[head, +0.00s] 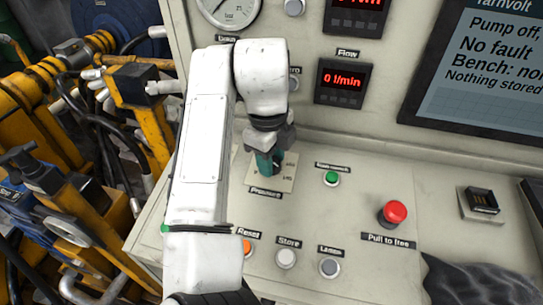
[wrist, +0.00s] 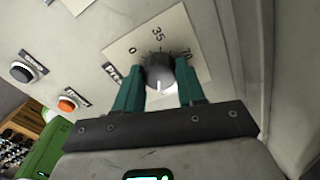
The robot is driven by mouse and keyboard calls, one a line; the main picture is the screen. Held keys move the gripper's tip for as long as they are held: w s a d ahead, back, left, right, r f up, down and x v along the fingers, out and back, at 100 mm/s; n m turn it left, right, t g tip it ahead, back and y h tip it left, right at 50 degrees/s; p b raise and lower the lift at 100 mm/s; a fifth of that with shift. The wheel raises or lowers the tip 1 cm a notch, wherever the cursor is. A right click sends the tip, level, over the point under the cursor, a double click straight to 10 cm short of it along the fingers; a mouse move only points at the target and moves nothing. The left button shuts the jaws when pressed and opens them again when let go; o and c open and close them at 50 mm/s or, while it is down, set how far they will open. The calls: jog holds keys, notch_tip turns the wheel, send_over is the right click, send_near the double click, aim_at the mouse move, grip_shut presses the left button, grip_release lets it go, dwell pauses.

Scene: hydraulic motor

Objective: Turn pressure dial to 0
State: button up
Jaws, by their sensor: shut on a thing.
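The plate is marked 0, 35 and 70. A short white line on the knob points down in the wrist view, toward my palm and away from the 35. My gripper (wrist: 160,88) has its two green fingers on either side of the knob, shut on it. In the head view my gripper (head: 268,163) is over the plate (head: 287,178) above the "Pressure" label. There it hides the knob and most of the scale.
A green button (head: 331,178), a red "Pull to free" knob (head: 394,212), and orange (head: 247,247), white (head: 286,258) and grey (head: 329,267) buttons surround the dial. The flow display (head: 342,82) reads 0 l/min. Yellow machinery (head: 150,130) stands at left.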

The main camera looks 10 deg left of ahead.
jog(key=shift+c, duration=0.7)
jog(key=shift+r, duration=0.1)
